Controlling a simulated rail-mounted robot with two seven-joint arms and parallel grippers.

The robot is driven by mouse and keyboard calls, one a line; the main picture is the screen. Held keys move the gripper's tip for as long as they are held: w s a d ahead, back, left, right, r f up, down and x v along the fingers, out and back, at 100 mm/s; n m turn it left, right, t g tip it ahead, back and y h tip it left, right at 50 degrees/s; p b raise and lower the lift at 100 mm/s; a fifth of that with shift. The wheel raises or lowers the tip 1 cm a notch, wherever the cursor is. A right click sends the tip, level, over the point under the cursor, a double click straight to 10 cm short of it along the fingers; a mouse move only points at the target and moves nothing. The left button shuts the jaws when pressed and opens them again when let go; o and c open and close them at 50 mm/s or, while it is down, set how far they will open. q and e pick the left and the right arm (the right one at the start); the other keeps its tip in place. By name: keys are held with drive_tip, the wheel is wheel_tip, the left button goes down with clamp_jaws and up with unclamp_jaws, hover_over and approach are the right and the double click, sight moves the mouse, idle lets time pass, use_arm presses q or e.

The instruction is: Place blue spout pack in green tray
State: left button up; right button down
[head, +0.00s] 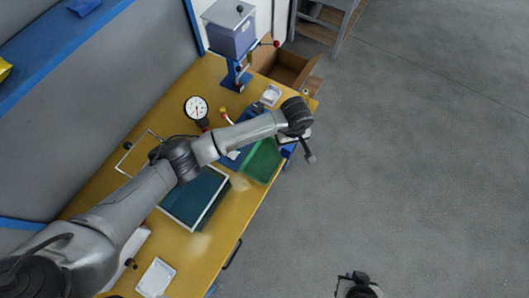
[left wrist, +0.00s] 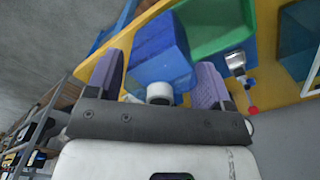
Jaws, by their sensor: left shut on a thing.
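My left gripper (head: 308,156) is beyond the far end of the green tray (head: 262,162), near the table's right edge. In the head view the arm and gripper mostly hide the pack. My right gripper (head: 357,280) is over the floor at the bottom, away from the table; its jaws are unclear.
A teal tray (head: 196,197) lies nearer on the yellow table (head: 222,218). A dial gauge (head: 197,108) and a blue press (head: 237,75) stand further back. The floor at right is clear.

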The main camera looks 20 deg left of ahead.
use_arm(q)
drive_tip(key=s+a+f, duration=0.1)
drive_tip(key=a+f, duration=0.1)
drive_tip(key=f, duration=0.1)
drive_tip(key=s+a+f+b, duration=0.1)
drive_tip(key=a+f, duration=0.2)
drive_tip(key=s+a+f+b, duration=0.1)
drive_tip(key=a+f, duration=0.1)
drive_tip(key=f, duration=0.1)
drive_tip(key=shift+a, duration=0.35)
drive_tip(key=shift+f, duration=0.15)
drive_tip(key=o, duration=1.3)
